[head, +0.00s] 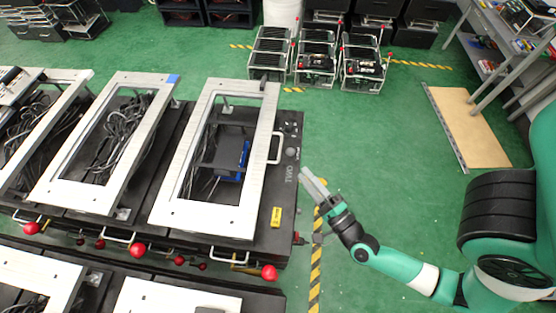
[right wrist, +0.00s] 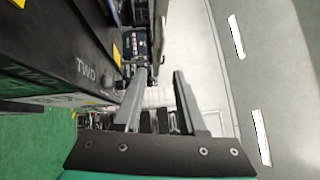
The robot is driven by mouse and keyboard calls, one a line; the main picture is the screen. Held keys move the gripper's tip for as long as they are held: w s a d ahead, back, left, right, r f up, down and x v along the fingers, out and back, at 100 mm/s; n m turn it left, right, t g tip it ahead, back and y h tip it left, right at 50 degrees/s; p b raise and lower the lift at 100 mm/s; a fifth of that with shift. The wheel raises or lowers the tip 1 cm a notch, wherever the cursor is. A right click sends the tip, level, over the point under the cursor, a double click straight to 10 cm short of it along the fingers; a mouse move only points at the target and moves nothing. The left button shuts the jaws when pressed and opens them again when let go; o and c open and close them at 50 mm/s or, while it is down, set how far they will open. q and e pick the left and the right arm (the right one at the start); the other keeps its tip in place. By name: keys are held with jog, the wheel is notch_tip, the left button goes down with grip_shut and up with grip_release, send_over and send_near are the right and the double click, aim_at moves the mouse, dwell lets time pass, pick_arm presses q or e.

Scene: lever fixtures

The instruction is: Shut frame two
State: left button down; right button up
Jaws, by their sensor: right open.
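Frame two is the light grey rectangular frame (head: 262,150) on the right of the row in the head view. It sits over a black base marked TWO (head: 289,174), which also shows in the right wrist view (right wrist: 85,70). A silver handle (head: 277,147) is on its right side. A red ball lever (head: 269,272) sticks out at the base's front. My right gripper (head: 308,178) is open and empty, just right of the base and apart from the frame. Its two fingers also show spread in the right wrist view (right wrist: 163,76). My left gripper is out of view.
Other grey frames (head: 118,83) with black cables stand to the left, and more (head: 165,300) in front. Small black units with red-tipped levers (head: 315,65) stand at the back. The green floor right of the base is mostly clear, with a yellow-black stripe (head: 316,270).

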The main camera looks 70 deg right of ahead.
aim_at(280, 147)
jog(key=x, duration=1.2)
jog(key=shift+w+a+r, duration=0.15)
jog(key=shift+c, duration=0.2)
grip_shut()
dwell(0.8)
